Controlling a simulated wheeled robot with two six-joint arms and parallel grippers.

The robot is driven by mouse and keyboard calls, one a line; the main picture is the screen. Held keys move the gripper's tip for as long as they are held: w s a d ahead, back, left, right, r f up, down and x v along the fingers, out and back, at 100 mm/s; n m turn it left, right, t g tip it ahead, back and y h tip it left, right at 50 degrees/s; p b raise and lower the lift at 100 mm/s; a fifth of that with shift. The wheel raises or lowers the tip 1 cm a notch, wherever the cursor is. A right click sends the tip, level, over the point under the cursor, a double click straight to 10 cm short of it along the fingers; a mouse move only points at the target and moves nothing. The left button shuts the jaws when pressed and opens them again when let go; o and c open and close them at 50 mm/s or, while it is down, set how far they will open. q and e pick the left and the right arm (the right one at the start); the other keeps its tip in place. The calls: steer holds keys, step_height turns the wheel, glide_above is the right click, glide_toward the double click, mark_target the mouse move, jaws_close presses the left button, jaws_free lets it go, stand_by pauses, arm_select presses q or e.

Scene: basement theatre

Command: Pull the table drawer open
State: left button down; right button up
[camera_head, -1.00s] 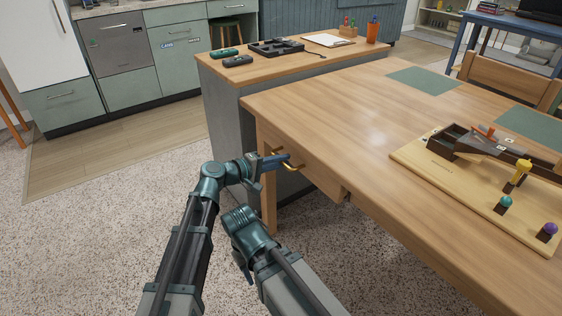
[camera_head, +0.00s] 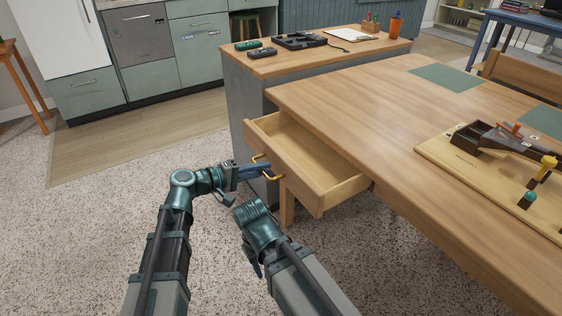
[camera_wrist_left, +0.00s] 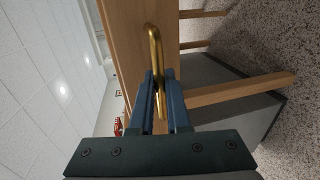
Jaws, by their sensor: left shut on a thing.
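The wooden table (camera_head: 345,98) has a drawer (camera_head: 318,160) that stands well open, and its inside looks empty. A brass handle (camera_head: 266,176) is on the drawer front. My left gripper (camera_head: 262,169) is at the handle. In the left wrist view the brass handle (camera_wrist_left: 154,50) passes between the two blue fingers (camera_wrist_left: 159,90), which are shut on it. My right arm (camera_head: 258,232) is below and to the right of the left gripper, apart from the drawer; its fingers are too hidden to tell their state.
Green placemats (camera_head: 447,77) lie farther back. A grey counter (camera_head: 250,92) stands behind the table. Carpet floor (camera_head: 80,230) is clear at left.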

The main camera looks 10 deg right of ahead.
arm_select(q)
steer(key=f+v, duration=0.2)
steer(key=v, duration=0.8)
steer(key=shift+s+a, duration=0.15)
steer(key=shift+a, duration=0.3)
steer(key=shift+f, duration=0.1)
steer(key=c, duration=0.9)
jaws_free()
